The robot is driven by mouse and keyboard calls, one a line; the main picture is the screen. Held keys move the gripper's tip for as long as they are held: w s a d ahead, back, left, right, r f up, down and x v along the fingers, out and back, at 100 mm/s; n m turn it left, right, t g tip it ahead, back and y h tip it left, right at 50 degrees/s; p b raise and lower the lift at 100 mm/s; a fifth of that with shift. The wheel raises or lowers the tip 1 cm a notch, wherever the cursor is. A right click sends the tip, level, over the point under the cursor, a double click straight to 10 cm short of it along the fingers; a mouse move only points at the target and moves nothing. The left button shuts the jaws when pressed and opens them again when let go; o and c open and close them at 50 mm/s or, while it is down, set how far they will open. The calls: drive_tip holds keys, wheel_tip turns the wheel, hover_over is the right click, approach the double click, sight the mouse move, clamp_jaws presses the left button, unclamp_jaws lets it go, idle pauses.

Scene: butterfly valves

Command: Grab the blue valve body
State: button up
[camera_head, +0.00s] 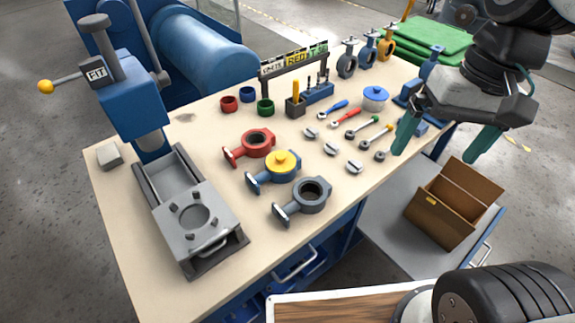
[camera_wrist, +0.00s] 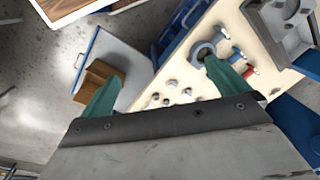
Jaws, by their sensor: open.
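The blue valve body (camera_head: 263,184) lies on the workbench in the head view, its handle-like neck pointing left. A yellow disc with a knob (camera_head: 281,160) sits in its ring. It lies between a red valve body (camera_head: 248,148) and a grey valve body (camera_head: 308,197). My gripper (camera_head: 434,157) is open and empty, well to the right of the valve bodies, past the bench's right edge. In the wrist view, the grey valve body (camera_wrist: 203,50) shows near one fingertip, and the blue one is partly hidden behind it and that finger.
A press (camera_head: 140,100) stands at the bench's left. Loose discs (camera_head: 331,149) and tools (camera_head: 375,128) lie right of the valve bodies. A sign rack (camera_head: 293,65) and red, blue and green rings (camera_head: 265,106) are behind. A brown box (camera_head: 452,205) sits on a lower grey surface.

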drive_tip(key=w+a+f+m+g+y, duration=0.2)
drive_tip(key=w+a+f+y, duration=0.15)
drive_tip(key=w, duration=0.35)
drive_tip(key=m+g+y, duration=0.3)
drive_tip(key=m+y, duration=0.4)
drive_tip(key=m, duration=0.3)
approach(292, 157)
drive_tip(key=x, duration=0.4)
drive_tip(key=shift+s, duration=0.1)
drive_tip(key=shift+a+f+y, duration=0.25)
drive_tip(key=shift+y, duration=0.1)
drive_tip(key=x, duration=0.7)
drive_tip(key=shift+s+a+f, duration=0.1)
drive_tip(key=shift+s, duration=0.1)
drive_tip(key=c, duration=1.4)
